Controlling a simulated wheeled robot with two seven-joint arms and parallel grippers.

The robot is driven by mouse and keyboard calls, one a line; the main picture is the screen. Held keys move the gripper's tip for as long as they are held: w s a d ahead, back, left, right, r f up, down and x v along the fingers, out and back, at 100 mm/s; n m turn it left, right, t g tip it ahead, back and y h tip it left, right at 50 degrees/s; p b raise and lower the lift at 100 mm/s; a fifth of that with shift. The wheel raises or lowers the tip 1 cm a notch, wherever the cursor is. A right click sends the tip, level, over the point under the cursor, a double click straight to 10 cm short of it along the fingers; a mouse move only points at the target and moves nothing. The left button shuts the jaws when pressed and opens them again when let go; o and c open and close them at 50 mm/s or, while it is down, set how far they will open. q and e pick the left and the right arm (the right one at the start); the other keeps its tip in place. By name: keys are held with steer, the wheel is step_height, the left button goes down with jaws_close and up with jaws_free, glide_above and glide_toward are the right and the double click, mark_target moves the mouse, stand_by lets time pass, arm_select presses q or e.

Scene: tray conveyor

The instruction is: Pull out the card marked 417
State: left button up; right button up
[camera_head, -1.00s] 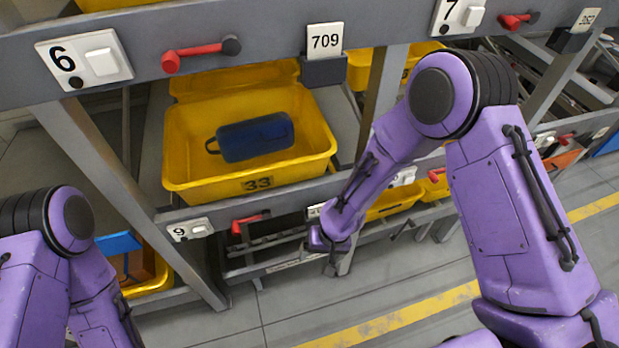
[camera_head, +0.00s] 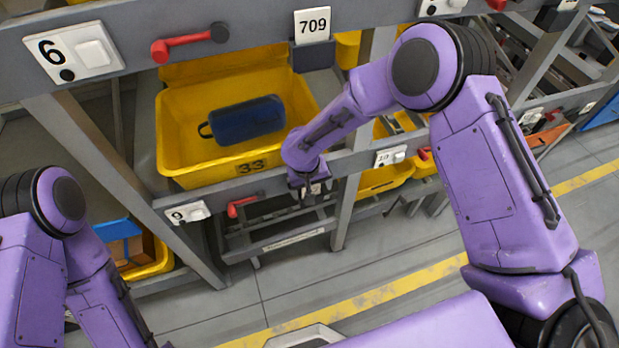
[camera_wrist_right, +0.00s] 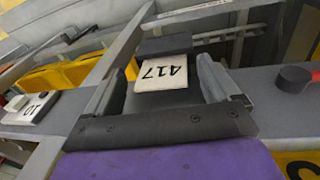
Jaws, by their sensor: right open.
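The card marked 417 (camera_wrist_right: 163,72) is a white card with black digits, upside down in the right wrist view. It stands at a dark holder (camera_wrist_right: 165,45) on the grey rail. My right gripper (camera_wrist_right: 160,67) is open, with one finger on each side of the card and visible space between. In the head view my right gripper (camera_head: 306,190) is at the lower rail, right of the bin marked 33; its wrist hides most of the card there. My left arm shows at the lower left, but its gripper is out of view.
A yellow bin (camera_head: 180,172) marked 33 holds a dark blue bottle-like object (camera_head: 246,120). A card marked 709 (camera_head: 312,25) stands on the upper rail. A red handle (camera_head: 243,204) and label 9 (camera_head: 188,212) are on the lower rail. The floor in front is clear.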

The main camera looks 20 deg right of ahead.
steer(key=shift+f, duration=0.2)
steer(key=c, duration=1.1)
steer(key=shift+r, duration=0.1)
steer(key=shift+d+r+p, duration=0.1)
steer(key=shift+r+p, duration=1.85)
steer(key=shift+r, duration=0.15)
steer(key=shift+c, duration=1.2)
steer(key=shift+r, duration=0.2)
steer(key=shift+r+p, duration=0.25)
steer(key=shift+p, duration=0.3)
